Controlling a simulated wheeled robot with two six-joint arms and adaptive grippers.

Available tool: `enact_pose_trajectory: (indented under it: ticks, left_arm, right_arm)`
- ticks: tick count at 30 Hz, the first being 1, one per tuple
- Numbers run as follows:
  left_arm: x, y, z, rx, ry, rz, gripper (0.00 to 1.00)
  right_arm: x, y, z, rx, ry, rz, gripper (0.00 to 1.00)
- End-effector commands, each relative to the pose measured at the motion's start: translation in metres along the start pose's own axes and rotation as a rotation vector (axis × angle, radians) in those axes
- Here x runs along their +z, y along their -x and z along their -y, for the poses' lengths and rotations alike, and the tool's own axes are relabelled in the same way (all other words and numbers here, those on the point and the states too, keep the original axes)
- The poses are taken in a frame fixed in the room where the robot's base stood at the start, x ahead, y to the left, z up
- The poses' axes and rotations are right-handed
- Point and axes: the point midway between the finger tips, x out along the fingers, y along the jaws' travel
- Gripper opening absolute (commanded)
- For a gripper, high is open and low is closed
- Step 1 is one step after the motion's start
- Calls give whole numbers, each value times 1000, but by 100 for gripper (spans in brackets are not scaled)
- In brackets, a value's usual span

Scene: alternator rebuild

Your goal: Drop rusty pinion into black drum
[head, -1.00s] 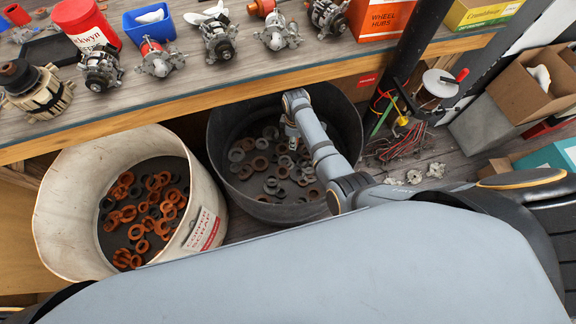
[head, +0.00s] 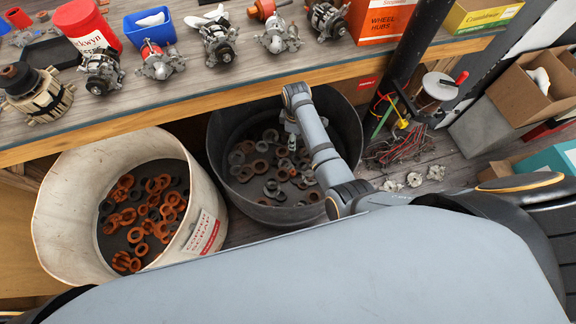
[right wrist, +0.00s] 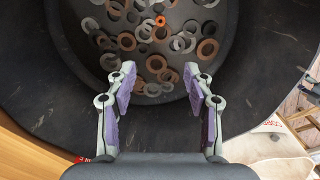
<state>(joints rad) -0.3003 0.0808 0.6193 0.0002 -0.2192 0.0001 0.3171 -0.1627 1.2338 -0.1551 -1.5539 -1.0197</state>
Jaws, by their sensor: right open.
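The black drum (head: 347,115) stands on the floor under the front edge of the bench. Grey and rust-brown rings lie in it, and it also surrounds my gripper in the right wrist view (right wrist: 252,100). My right gripper (right wrist: 158,80) is open and empty, pointing down into the drum with its fingers apart. In the head view it is largely hidden by my own arm. A small bright orange piece (right wrist: 160,33) lies among the rings, ahead of the fingertips and apart from them. It may be the rusty pinion, but it is too small to be sure. My left gripper is out of view.
A white scrap drum (head: 58,205) with copper-coloured and dark rings stands left of the black drum. The bench (head: 190,85) overhangs behind both, carrying alternator parts and boxes. Cables (head: 400,150) and pale metal parts lie on the floor to the right.

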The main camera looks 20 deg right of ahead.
Motion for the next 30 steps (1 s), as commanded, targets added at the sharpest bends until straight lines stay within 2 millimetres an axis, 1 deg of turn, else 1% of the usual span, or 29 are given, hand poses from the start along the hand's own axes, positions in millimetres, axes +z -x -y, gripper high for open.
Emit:
enact_pose_trajectory:
  ticks: [1, 3, 6, 8, 30]
  left_arm:
    - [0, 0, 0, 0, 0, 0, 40]
    - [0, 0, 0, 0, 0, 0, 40]
    - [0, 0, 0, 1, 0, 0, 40]
    - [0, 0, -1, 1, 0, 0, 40]
    - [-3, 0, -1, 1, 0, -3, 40]
  right_arm:
    - [0, 10, 0, 1, -1, -2, 52]
    - [-1, 20, 0, 0, -1, -2, 52]
    - [0, 31, 1, -1, -1, -1, 52]
    - [0, 34, 1, -1, -1, -1, 52]
    - [0, 35, 1, -2, 0, 0, 52]
